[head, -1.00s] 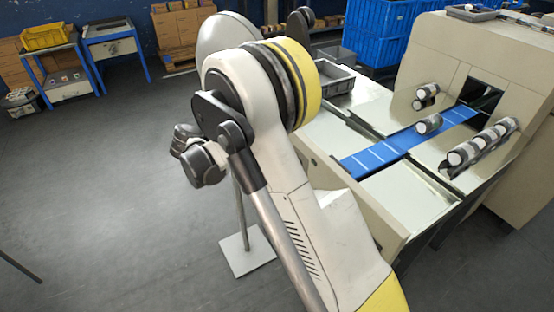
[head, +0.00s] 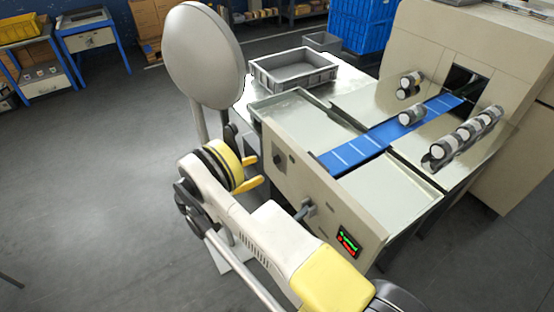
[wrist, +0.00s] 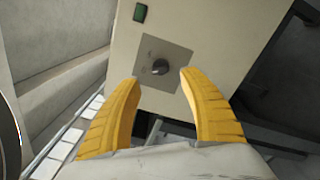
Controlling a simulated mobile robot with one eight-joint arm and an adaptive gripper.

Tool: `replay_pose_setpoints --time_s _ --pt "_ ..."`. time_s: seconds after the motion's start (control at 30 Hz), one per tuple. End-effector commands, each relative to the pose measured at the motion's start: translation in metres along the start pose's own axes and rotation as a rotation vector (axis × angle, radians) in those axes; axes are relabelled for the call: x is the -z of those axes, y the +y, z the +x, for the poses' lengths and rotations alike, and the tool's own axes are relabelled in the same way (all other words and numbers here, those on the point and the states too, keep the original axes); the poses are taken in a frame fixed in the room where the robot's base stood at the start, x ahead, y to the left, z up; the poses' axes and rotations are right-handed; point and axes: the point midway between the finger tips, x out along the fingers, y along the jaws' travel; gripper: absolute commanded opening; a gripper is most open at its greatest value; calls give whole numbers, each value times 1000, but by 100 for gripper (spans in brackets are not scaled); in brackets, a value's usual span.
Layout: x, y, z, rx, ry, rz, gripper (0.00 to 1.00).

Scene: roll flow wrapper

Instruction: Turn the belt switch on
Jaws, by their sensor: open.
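A dark rotary switch knob (head: 279,160) sits on the beige front panel (head: 322,208) of the wrapper. In the wrist view the knob (wrist: 160,67) is on a square grey plate, with its ridge tilted. My gripper (head: 257,171) is open and empty, its two yellow fingers pointing at the panel. In the wrist view the gripper (wrist: 159,77) has its fingertips on either side of the knob, and the knob shows in the gap between them. I cannot tell whether they touch the panel. No label by the knob is readable.
A grey handle (head: 305,210) and a small red-and-green display (head: 348,241) are on the same panel. A green rectangle (wrist: 140,12) shows near the knob in the wrist view. The blue belt (head: 365,145) carries a roll, and a grey crate (head: 293,70) stands behind. Open floor lies left.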

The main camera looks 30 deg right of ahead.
Motion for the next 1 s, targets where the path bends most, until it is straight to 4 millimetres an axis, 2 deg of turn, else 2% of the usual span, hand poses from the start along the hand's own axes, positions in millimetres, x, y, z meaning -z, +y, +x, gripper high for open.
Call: replay_pose_setpoints --time_s 0.2,0.4,0.57,0.8,0.87,0.9,0.97,1.0 --pt "1 -2 46 3 -3 0 50" --pt "1 -1 74 2 0 0 50" --pt "0 0 82 2 1 0 50" --pt "0 0 83 2 1 0 50" --pt "0 0 83 2 1 0 34" --pt "0 0 83 2 1 0 22" --pt "0 0 83 2 1 0 3" --pt "0 0 83 2 1 0 0"
